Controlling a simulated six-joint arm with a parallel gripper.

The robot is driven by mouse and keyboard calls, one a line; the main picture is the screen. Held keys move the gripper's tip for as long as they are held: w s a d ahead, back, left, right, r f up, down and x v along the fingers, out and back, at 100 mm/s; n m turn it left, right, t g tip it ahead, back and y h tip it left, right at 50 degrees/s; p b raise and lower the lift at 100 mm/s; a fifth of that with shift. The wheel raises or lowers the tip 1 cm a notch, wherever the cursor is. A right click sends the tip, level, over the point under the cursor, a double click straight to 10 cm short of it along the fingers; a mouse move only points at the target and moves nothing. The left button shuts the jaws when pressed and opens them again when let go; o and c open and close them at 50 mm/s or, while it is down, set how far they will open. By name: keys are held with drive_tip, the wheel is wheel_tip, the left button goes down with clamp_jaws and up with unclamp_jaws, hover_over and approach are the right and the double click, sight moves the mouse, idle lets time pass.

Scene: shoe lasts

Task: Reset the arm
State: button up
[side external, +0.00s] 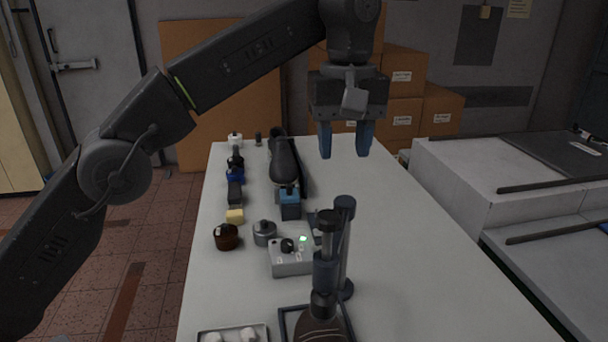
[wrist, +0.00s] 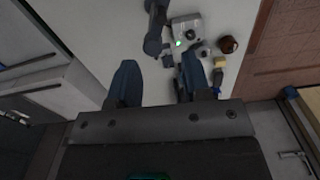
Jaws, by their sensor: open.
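My gripper (side external: 345,140) hangs above the far part of the white table (side external: 400,240), with its blue fingers pointing down. The fingers are apart with nothing between them. In the wrist view my gripper (wrist: 157,85) also shows spread and empty, over bare table. A dark shoe (side external: 284,158) lies on the table to the left of the gripper in the side view. A brown shoe-like form (side external: 322,328) is at the near end by a dark upright post stand (side external: 344,250).
A grey control box (side external: 290,258) with a green light sits mid-table. A brown jar (side external: 227,236), a metal pot (side external: 264,233), a yellow block (side external: 235,216) and a white tray (side external: 232,334) line the left side. Cardboard boxes (side external: 402,75) stand behind. The table's right side is clear.

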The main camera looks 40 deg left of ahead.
drive_tip(key=s+a+r+m+t, duration=0.35)
drive_tip(key=s+a, duration=0.45)
drive_tip(key=a, duration=0.5)
drive_tip(key=s+a+f+m+t, duration=0.1)
drive_tip(key=s+a+f, duration=0.3)
drive_tip(key=s+f, duration=0.4)
drive_tip(key=s+a+f+m+t, duration=0.1)
drive_tip(key=s+a+f+m, duration=0.3)
drive_tip(key=s+f, duration=0.3)
drive_tip(key=shift+s+a+f, duration=0.4)
drive_tip(key=shift+s, duration=0.6)
drive_tip(key=shift+c, duration=0.3)
